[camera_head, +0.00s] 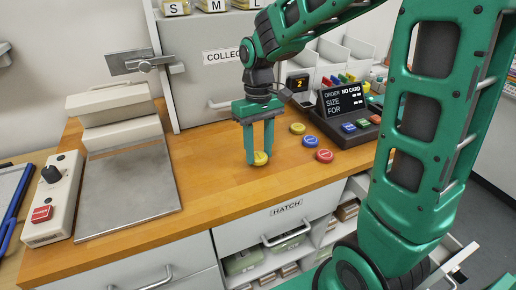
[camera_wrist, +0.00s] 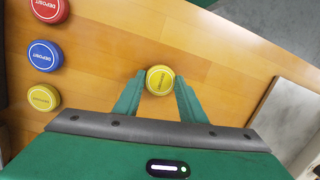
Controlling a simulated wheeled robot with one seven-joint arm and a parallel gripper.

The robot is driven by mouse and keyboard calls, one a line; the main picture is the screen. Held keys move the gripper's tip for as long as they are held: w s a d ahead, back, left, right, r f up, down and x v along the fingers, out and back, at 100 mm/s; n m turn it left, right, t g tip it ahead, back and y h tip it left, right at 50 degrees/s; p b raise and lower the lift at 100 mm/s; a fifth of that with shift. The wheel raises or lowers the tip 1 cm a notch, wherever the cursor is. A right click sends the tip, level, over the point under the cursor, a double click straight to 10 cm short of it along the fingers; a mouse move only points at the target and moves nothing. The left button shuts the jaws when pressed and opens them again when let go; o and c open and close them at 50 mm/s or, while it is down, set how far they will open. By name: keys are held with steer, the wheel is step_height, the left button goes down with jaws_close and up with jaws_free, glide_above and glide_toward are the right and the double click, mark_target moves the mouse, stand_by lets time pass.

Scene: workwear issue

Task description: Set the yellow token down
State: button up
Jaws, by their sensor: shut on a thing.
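A yellow token (camera_head: 261,158) is between the fingertips of my gripper (camera_head: 259,160), at the wooden counter top. In the wrist view the same yellow token (camera_wrist: 160,80) shows as a round disc with the two green fingers (camera_wrist: 159,90) on either side of it. My gripper is shut on it and points down. Whether the token touches the counter I cannot tell. The wooden counter (camera_head: 215,170) is bare around it.
Another yellow token (camera_head: 298,128), a blue token (camera_head: 310,141) and a red token (camera_head: 324,156) lie right of my gripper, marked DEPOSIT in the wrist view. An order terminal (camera_head: 346,112) stands behind them. A metal plate (camera_head: 128,190) and a control box (camera_head: 52,200) are at left.

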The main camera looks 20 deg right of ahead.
steer(key=shift+f, duration=0.5)
steer(key=o, duration=1.1)
steer(key=shift+o, duration=0.2)
step_height(320, 180, up, 13)
steer(key=w, duration=0.2)
steer(key=s+d+f+m+t, duration=0.1)
steer(key=s+d+f+m, duration=0.3)
steer(key=s+d, duration=0.4)
steer(key=s+d+f+m, duration=0.4)
steer(key=s+d, duration=0.4)
steer(key=s, duration=0.7)
steer(key=shift+s+d+f+t, duration=0.3)
steer(key=shift+d+f+t, duration=0.1)
steer(key=shift+f, duration=0.3)
